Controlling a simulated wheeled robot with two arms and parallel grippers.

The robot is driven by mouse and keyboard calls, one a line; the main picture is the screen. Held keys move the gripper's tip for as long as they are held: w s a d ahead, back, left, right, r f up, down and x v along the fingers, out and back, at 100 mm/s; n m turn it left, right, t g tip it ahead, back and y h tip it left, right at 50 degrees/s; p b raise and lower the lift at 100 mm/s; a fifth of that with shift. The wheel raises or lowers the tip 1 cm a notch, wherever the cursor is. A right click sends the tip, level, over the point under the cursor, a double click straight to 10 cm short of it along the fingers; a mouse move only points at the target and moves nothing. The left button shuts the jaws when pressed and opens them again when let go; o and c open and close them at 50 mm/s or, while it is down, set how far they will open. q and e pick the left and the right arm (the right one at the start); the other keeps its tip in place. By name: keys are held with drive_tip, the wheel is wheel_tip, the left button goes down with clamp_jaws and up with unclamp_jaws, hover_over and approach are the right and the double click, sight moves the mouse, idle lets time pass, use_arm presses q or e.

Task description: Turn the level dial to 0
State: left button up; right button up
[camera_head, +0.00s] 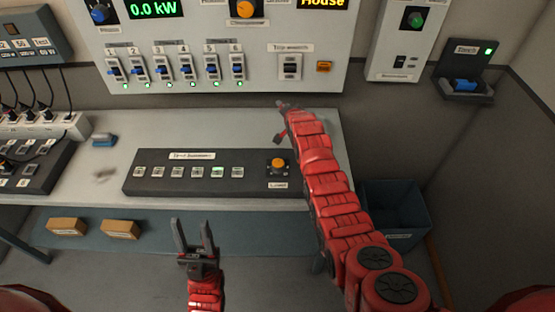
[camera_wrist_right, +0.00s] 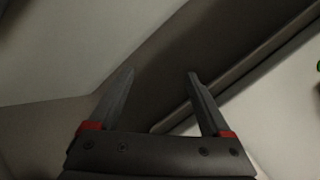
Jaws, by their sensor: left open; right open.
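An orange dial (camera_head: 278,164) sits at the right end of the dark console (camera_head: 150,184) on the bench; the small label below it seems to read "Level". Its pointer setting is too small to read. My right gripper (camera_head: 281,122) is above and behind the dial, near the bench's back edge, apart from it. In the right wrist view my right gripper (camera_wrist_right: 161,78) is open, with nothing between its fingers. My left gripper (camera_head: 193,226) is open and empty in front of the bench, below the console.
A power strip (camera_head: 40,127) with cables lies left. A blue bin (camera_head: 405,205) stands right of the bench. Two tan blocks (camera_head: 67,226) (camera_head: 121,229) lie on a lower shelf.

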drive_tip(key=s+a+r+m+g+h, duration=0.1)
drive_tip(key=s+r+m+g, duration=0.1)
drive_tip(key=s+r+g, duration=0.55)
drive_tip(key=s+a+r+m+g+h, duration=0.1)
drive_tip(key=s+a+r+m+g, duration=0.2)
drive_tip(key=s, duration=0.7)
drive_tip(key=g+b, duration=0.1)
drive_tip(key=b, duration=0.8)
hover_over(278, 163)
wheel_tip(278, 163, down, 8)
drive_tip(key=shift+f, duration=0.2)
wheel_tip(278, 163, down, 5)
drive_tip(key=shift+d+p, duration=0.1)
drive_tip(key=shift+p, duration=1.1)
wheel_tip(278, 163, down, 2)
drive_tip(key=shift+f+b, duration=0.25)
drive_tip(key=shift+b, duration=0.05)
drive_tip(key=shift+w+f, duration=0.15)
drive_tip(key=shift+f, duration=0.05)
clamp_jaws()
